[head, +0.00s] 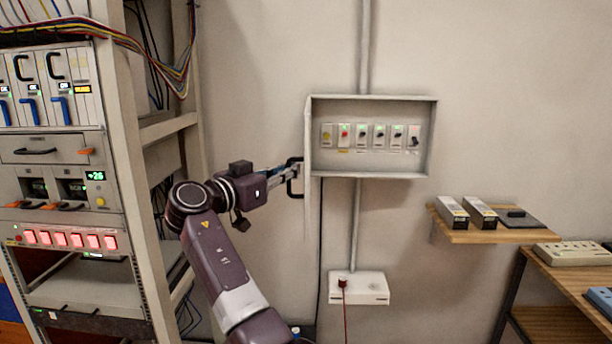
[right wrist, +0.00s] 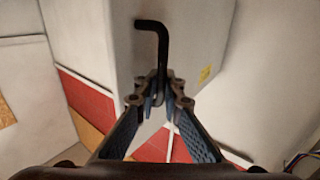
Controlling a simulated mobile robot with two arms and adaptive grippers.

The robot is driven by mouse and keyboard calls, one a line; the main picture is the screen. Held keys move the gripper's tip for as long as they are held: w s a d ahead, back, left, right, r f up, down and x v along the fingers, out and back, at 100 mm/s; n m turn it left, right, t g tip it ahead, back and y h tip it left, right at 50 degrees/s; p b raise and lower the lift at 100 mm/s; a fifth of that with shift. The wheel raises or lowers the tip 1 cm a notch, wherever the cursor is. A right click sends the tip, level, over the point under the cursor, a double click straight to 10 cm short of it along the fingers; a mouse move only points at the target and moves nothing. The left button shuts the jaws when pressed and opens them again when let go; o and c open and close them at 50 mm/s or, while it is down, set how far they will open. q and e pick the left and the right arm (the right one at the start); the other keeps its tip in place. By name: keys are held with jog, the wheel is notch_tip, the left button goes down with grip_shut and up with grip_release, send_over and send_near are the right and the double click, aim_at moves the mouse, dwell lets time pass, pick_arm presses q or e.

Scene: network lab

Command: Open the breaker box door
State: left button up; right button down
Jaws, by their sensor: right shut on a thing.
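The breaker box (head: 433,140) is a pale grey box on the wall in the head view, with a row of breakers and switches visible inside. Its door (head: 309,205) stands swung out at the box's left side and is seen nearly edge-on. A black bent handle (head: 290,187) sits on the door; the handle (right wrist: 152,27) also shows in the right wrist view. My right gripper (head: 295,168) is shut on the handle, and its fingers (right wrist: 162,88) meet around the handle's lower part in the wrist view. My left gripper is not in view.
An equipment rack (head: 130,170) stands at the left, close to my right arm. A white outlet box (head: 372,288) with a red plug is on the wall below. A wooden shelf (head: 470,237) with several devices is at the right.

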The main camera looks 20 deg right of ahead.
jog(key=shift+w+a+f, duration=0.2)
jog(key=shift+w+a, duration=0.35)
jog(key=shift+a, duration=0.3)
jog(key=shift+w+a+f, duration=0.15)
jog(key=shift+w+a, duration=0.35)
jog(key=shift+a, duration=0.3)
